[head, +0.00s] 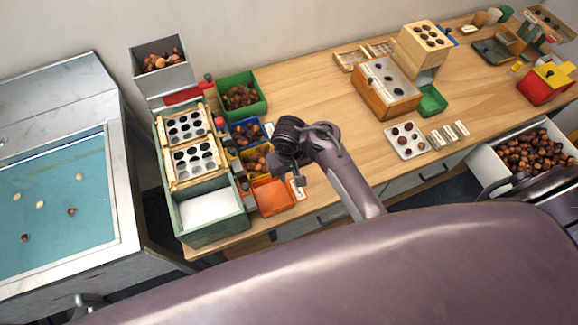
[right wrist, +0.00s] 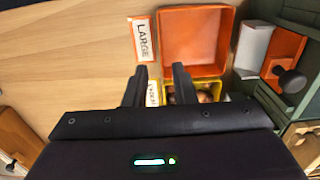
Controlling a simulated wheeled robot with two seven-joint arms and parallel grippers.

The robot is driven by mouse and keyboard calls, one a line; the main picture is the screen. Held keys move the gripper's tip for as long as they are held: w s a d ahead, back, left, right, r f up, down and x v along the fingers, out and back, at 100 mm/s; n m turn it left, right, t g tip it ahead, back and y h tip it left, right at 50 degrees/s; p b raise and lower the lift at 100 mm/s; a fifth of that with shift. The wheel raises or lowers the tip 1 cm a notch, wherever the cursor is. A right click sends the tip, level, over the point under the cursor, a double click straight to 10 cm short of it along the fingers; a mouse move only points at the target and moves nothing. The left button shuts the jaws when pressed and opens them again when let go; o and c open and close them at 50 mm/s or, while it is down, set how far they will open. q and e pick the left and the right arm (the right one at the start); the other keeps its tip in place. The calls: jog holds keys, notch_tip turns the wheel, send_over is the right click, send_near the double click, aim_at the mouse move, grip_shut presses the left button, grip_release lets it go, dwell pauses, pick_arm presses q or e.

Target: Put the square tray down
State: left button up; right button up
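The square tray (head: 411,140) is a small pale metal tray with several chestnuts on it. It lies flat on the wooden table (head: 310,100), right of centre in the head view. My right gripper (head: 290,166) is well to the left of the tray, above the colored bins. In the right wrist view its two fingers (right wrist: 158,82) are apart with nothing held between them. The tray does not show in the right wrist view. My left gripper is not in view.
Below the right gripper are an orange bin (right wrist: 192,38), a yellow bin (right wrist: 218,88) and a "LARGE" label (right wrist: 143,38). Small label blocks (head: 449,133) stand right of the tray. A wooden box (head: 372,98) stands behind it. A crate of chestnuts (head: 487,165) is at the right.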

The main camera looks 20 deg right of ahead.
notch_tip(320, 180, up, 2)
jog(key=shift+r, duration=0.15)
dwell(0.6)
jog(key=s+d+r+n+t, duration=0.2)
jog(key=s+d+r+t, duration=0.25)
jog(key=s+r, duration=0.85)
notch_tip(320, 180, down, 35)
jog(key=g+b, duration=0.2)
jog(key=b, duration=0.2)
jog(key=s+d+f+b, duration=0.1)
jog(key=s+d+f, duration=0.1)
jog(key=s+f, duration=0.7)
jog(key=s+d+f+g+b, duration=0.1)
jog(key=s+d+f+b, duration=0.1)
jog(key=s+f, duration=0.8)
jog(key=shift+s+f, duration=0.2)
jog(key=shift+s, duration=0.15)
